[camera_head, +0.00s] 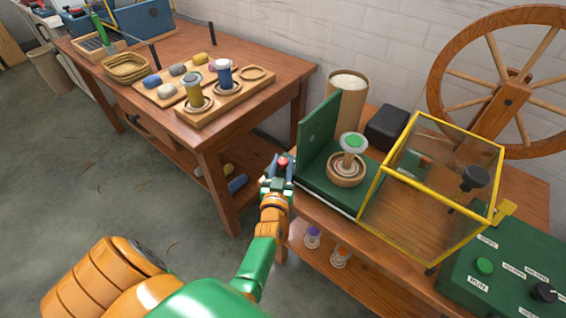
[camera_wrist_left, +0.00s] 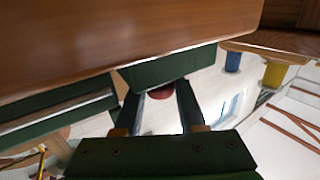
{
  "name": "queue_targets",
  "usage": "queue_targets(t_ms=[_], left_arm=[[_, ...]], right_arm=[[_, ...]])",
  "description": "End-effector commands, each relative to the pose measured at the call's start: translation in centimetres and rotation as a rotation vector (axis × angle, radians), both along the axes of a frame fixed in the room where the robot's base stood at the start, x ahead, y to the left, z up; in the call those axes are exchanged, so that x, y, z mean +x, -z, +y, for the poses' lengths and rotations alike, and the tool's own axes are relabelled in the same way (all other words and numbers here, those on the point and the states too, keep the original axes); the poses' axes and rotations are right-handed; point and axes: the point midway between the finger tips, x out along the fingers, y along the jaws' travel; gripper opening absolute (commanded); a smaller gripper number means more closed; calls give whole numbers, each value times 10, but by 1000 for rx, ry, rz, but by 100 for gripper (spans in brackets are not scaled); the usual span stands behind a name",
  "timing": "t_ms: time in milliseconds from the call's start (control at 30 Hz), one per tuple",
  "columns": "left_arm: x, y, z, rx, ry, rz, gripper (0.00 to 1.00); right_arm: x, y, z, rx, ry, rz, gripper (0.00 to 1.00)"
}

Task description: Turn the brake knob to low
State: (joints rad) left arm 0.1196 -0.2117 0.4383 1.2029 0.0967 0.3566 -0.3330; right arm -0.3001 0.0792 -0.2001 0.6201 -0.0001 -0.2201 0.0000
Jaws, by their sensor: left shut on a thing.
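My left gripper (camera_head: 277,178) is at the left side of the green-based winding machine (camera_head: 318,178), by the front edge of its bench. It is shut on a small red knob (camera_head: 283,161). In the left wrist view the knob (camera_wrist_left: 162,92) shows dark red between the two fingers, partly hidden. I cannot read its setting or any marking on it. A green control box (camera_head: 515,275) at the lower right carries a green button (camera_head: 485,266), a black knob (camera_head: 543,292) and white labels too small to read surely. My right gripper is not in view.
A yellow-framed clear guard (camera_head: 400,187) stands right of the winder's spool (camera_head: 353,143). A wooden spinning wheel (camera_head: 510,88) is behind it. A wooden table (camera_head: 210,140) with spools and skeins stands at left.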

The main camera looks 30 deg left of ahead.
Motion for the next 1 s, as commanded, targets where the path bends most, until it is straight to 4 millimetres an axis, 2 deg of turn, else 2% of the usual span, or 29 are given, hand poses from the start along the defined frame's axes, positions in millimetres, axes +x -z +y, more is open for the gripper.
queue_targets(t_ms=[233,267,300,733,1000], left_arm=[[0,0,0,0,1,-1,0],[0,0,0,0,1,-1,45],[0,0,0,0,1,-1,52],[0,0,0,4,20,0,52],[-1,3,2,14,279,6,52]], right_arm=[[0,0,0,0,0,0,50],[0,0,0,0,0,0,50],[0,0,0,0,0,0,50],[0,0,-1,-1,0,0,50],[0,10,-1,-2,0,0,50]])
